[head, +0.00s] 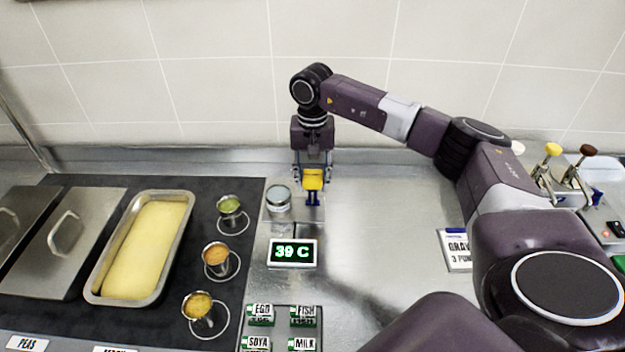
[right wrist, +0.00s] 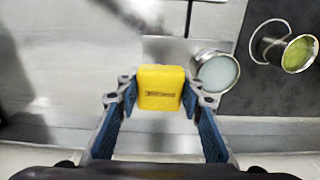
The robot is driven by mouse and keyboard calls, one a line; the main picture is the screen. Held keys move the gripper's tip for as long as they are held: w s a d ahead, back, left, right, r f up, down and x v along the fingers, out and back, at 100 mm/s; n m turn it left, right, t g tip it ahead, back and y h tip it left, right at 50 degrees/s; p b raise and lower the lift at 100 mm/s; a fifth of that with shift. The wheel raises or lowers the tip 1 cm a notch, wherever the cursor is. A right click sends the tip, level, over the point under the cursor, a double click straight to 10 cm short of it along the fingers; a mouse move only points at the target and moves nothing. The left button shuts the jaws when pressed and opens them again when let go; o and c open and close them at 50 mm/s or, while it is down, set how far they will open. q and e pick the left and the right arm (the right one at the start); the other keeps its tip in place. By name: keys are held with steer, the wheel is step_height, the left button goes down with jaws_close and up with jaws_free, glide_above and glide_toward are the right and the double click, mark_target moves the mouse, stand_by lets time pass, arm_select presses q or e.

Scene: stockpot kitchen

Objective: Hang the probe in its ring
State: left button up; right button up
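A yellow block (right wrist: 160,88), which looks like the probe's head, sits between the blue-padded fingers of my right gripper (right wrist: 158,94). The fingertips press in from both sides, and the gripper looks shut on it. In the head view the yellow block (head: 313,180) is under my right gripper (head: 312,172), with a small blue part below it. A probe stem is not visible. A round metal cup with pale contents (head: 278,199) stands just left of the block; it also shows in the right wrist view (right wrist: 217,72). I cannot make out the probe's ring. My left gripper is not in view.
A display reading 39 C (head: 291,253) stands in front of the cup. Several small sauce cups, such as the green one (head: 229,207), and a long tray of yellow food (head: 149,248) are at left. Clear steel counter (head: 385,225) lies right of the gripper. Tiled wall behind.

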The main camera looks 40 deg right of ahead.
steer(key=o, duration=0.5)
steer(key=shift+r, duration=0.1)
step_height(320, 180, up, 12)
steer(key=shift+f, duration=0.1)
